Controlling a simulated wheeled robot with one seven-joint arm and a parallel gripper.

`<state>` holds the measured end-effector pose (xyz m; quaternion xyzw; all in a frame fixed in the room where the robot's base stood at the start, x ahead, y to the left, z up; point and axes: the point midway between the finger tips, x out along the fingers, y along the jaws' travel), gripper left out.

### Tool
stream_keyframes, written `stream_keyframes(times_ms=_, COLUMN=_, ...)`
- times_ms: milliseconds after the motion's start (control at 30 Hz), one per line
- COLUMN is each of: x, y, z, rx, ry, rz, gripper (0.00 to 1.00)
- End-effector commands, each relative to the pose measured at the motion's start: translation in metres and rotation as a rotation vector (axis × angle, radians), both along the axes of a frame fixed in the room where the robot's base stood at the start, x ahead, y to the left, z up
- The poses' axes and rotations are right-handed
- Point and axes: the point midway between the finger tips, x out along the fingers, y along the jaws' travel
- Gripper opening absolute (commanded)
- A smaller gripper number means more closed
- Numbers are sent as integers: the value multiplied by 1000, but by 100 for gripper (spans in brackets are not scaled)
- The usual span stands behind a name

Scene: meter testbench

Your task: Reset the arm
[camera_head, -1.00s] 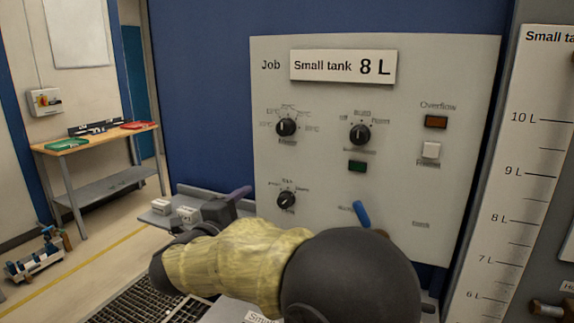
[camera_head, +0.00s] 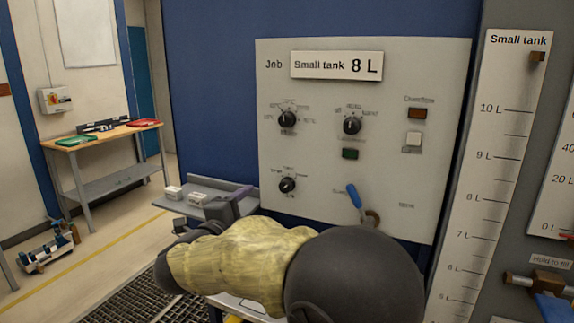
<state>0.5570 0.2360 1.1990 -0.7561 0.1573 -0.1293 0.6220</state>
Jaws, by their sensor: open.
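My arm reaches across the bottom of the head view, with a yellow sleeve and dark joints. My gripper (camera_head: 238,200) shows only in part behind the arm, as a dark grey body with a purplish finger. It is open, and I see nothing held in it. It appears in front of the small shelf, left of the lower edge of the control panel (camera_head: 390,95). The gap between its fingers is not clearly seen.
The panel carries black knobs, buttons and a blue-handled lever (camera_head: 354,196). A small shelf (camera_head: 190,207) holds white blocks (camera_head: 172,192). A small-tank scale (camera_head: 490,130) stands at right. A workbench (camera_head: 110,138) with trays is at back left. Floor at left is mostly open.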

Motion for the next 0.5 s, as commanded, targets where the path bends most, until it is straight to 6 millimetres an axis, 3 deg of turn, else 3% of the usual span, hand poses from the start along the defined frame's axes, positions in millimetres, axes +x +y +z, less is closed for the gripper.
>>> stream_keyframes(times_ms=500, x=28, y=-23, z=-18, rx=-210, ry=102, rz=221, gripper=59)
